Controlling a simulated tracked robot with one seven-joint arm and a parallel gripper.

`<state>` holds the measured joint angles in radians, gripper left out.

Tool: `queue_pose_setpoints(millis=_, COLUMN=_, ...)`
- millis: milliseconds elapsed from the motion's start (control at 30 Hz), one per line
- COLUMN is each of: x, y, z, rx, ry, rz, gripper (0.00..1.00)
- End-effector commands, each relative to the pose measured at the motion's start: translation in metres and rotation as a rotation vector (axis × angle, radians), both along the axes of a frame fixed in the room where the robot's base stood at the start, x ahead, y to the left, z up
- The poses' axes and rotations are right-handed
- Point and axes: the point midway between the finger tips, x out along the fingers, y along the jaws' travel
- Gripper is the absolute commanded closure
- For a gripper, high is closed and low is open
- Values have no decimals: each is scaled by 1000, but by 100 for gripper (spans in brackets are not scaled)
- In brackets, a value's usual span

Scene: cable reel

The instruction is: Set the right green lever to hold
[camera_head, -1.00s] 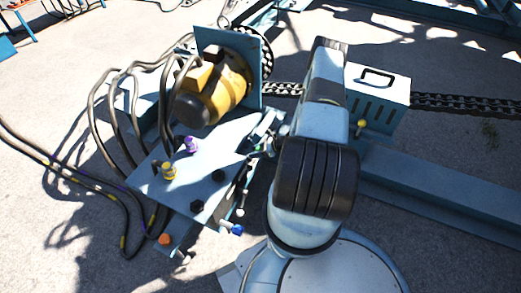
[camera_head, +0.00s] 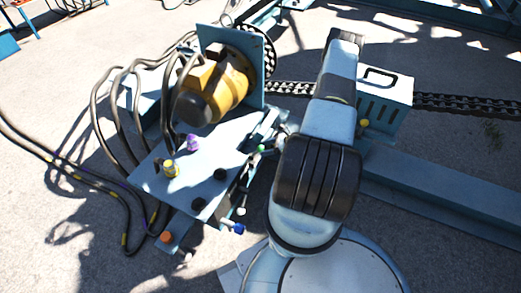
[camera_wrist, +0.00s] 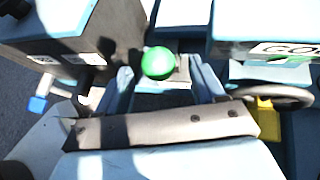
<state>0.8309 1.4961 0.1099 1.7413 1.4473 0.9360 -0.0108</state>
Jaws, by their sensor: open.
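A green ball-shaped lever knob (camera_wrist: 158,62) shows in the wrist view, near the top middle. My gripper (camera_wrist: 165,78) is open, with one pale blue finger on each side of the knob. The knob appears between or just beyond the fingertips; I cannot tell its exact depth, and nothing shows it gripped. In the head view a small green knob (camera_head: 262,149) shows at the right edge of the blue control panel (camera_head: 222,150), beside my arm. My gripper is mostly hidden behind my arm there. The lever's shaft and its hold marking cannot be made out.
A blue knob (camera_wrist: 38,104) stands at left in the wrist view. A dark wheel (camera_wrist: 270,97) and a yellow part (camera_wrist: 265,122) are at right, below a partly cut-off label (camera_wrist: 285,48). A yellow-black motor (camera_head: 215,88) and thick hoses stand behind the panel.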

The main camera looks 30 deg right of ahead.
Motion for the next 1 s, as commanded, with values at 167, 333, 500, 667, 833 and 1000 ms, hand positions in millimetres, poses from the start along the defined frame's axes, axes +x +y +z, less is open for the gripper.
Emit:
queue_pose_setpoints(millis=167, x=-18, y=-26, z=18, rx=-1, ry=-1, rz=-2, gripper=31)
queue_pose_setpoints(millis=333, x=-32, y=-44, z=30, rx=-1, ry=1, rz=-2, gripper=31)
queue_pose_setpoints(millis=500, x=-39, y=-54, z=37, rx=0, ry=0, rz=0, gripper=31)
queue_pose_setpoints(millis=667, x=-41, y=-56, z=39, rx=1, ry=1, rz=0, gripper=31)
queue_pose_setpoints(millis=833, x=-41, y=-56, z=39, rx=1, ry=1, rz=0, gripper=31)
queue_pose_setpoints(millis=1000, x=-40, y=-58, z=35, rx=29, ry=10, rz=-18, gripper=46)
